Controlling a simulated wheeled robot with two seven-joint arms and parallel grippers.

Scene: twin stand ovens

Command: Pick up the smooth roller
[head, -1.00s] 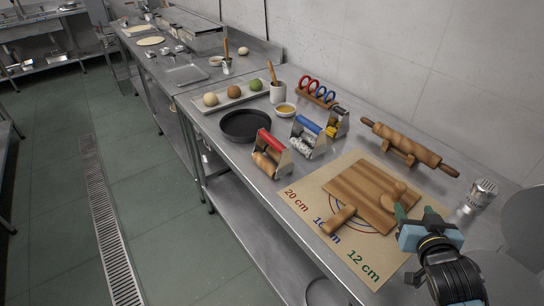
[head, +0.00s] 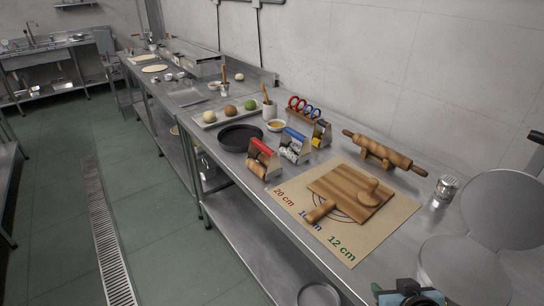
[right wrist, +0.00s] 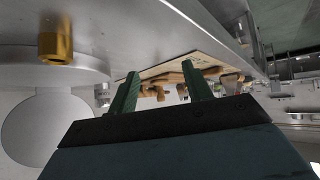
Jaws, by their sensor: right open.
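A roller with a red handle (head: 263,146) and a plain wooden cylinder stands near the front edge of the steel table, left of the mat; its cylinder looks smooth. Beside it stands a blue-handled roller (head: 297,146) with a patterned cylinder, and behind that a darker one with yellow (head: 321,131). A large wooden rolling pin (head: 385,152) rests on a stand at the back. My right gripper (head: 405,294) is cut off by the bottom edge, well away from the rollers. In the right wrist view its fingers (right wrist: 160,82) are apart and empty. My left gripper is out of view.
A paddle-shaped wooden board (head: 345,193) lies on the brown size mat (head: 385,217). Right of it are a metal shaker (head: 445,187) and a round-plated steel appliance (head: 500,208). A black pan (head: 240,138) and a tray of dough balls (head: 228,112) lie farther left.

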